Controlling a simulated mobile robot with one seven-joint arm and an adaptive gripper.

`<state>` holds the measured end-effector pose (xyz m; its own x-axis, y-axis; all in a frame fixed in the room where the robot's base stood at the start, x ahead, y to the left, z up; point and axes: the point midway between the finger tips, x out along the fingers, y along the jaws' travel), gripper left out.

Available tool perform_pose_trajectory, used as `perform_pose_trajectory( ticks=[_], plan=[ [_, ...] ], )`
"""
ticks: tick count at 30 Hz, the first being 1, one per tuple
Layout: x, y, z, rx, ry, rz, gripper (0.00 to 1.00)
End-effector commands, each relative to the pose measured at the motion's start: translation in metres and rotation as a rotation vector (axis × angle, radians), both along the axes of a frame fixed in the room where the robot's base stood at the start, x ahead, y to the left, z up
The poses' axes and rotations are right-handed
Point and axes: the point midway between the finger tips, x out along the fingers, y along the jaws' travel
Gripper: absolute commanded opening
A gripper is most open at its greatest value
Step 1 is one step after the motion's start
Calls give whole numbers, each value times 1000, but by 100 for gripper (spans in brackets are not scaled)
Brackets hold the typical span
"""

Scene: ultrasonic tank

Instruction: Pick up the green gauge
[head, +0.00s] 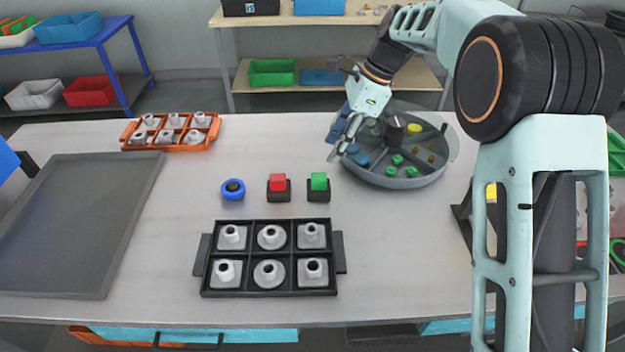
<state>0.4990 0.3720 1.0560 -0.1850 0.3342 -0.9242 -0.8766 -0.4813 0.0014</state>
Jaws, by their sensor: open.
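A blue round piece (233,189) lies left of the red block. A black six-compartment tray (270,292) with grey parts is in front. The round tray holds small green, blue and yellow pieces.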

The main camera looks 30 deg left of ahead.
Motion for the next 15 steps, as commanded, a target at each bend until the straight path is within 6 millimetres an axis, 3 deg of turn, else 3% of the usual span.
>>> perform_pose_trajectory(
  ticks=[6,15],
  plan=[
    [-8,12,-33,-1,4,2,42],
    [-16,15,-59,-1,2,2,42]
  ],
)
